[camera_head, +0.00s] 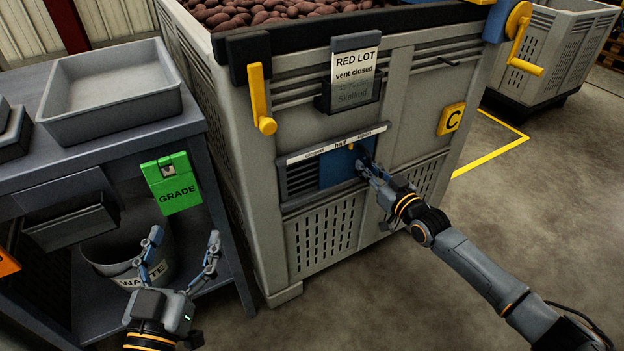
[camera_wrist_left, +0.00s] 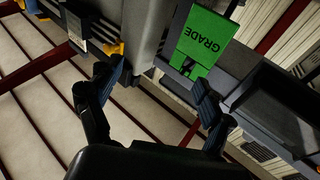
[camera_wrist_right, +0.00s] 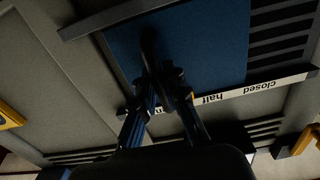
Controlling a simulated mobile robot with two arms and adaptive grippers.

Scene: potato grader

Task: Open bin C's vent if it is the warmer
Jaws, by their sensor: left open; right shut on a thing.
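Grey bin C (camera_head: 410,75), full of potatoes, carries a yellow C plate (camera_head: 451,118). Its vent has a blue slide plate (camera_head: 336,171), also large in the right wrist view (camera_wrist_right: 205,40); dark louvres (camera_head: 301,179) show beside it. A white scale strip (camera_head: 318,148) reads closed at left, half in the middle; the pointer (camera_wrist_right: 189,97) stands just past half, away from closed. My right gripper (camera_head: 364,166) is shut on the slide's dark handle (camera_wrist_right: 149,45). My left gripper (camera_head: 184,238) is open and empty before the bench. I see no temperature reading.
A card (camera_head: 354,68) on the bin reads RED LOT, vent closed. A yellow lever (camera_head: 260,98) hangs at its left. Another bin (camera_head: 551,50) stands behind right; floor between is clear.

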